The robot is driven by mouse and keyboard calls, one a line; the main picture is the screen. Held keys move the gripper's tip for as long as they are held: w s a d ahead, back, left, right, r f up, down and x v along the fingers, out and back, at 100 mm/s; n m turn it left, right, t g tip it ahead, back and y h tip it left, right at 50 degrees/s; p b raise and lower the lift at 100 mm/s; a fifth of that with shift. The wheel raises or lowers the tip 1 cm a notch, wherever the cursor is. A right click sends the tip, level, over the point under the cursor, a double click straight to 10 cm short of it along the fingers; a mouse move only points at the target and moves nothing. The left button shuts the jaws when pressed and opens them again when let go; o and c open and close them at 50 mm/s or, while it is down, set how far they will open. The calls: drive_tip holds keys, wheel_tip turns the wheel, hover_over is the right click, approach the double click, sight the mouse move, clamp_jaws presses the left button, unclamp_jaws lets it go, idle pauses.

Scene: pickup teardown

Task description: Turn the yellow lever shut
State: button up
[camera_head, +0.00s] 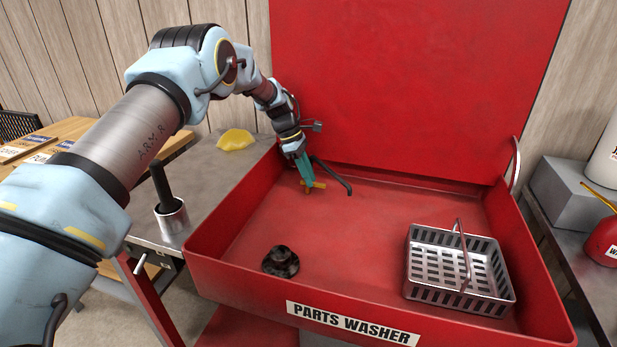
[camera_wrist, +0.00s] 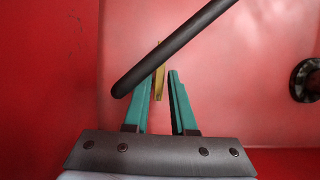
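The yellow lever (camera_head: 314,185) is at the back left of the red parts washer basin, by the base of a dark bent spout (camera_head: 334,176). My gripper (camera_head: 306,170) reaches down over it with teal fingers and hides part of it. In the wrist view the lever (camera_wrist: 160,84) shows as a narrow yellow strip between the fingertips (camera_wrist: 162,82), nearer the left finger. A gap shows between the fingers, so my gripper is open. The spout (camera_wrist: 175,48) crosses in front of the left fingertip and part of the lever. I cannot tell whether a finger touches the lever.
The red basin (camera_head: 240,262) holds a dark round part (camera_head: 281,262) at front left and a metal basket (camera_head: 420,285) at right. A yellow cloth-like item (camera_head: 236,140) lies on the side bench (camera_head: 205,165). The basin's middle floor is clear.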

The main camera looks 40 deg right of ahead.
clamp_jaws()
drive_tip(key=shift+f+m+b, duration=0.1)
drive_tip(key=shift+m+b, duration=0.2)
drive_tip(key=shift+m, duration=0.1)
drive_tip(key=shift+m+y, duration=0.4)
drive_tip(key=shift+o, duration=0.5)
unclamp_jaws()
drive_tip(key=shift+r, duration=0.2)
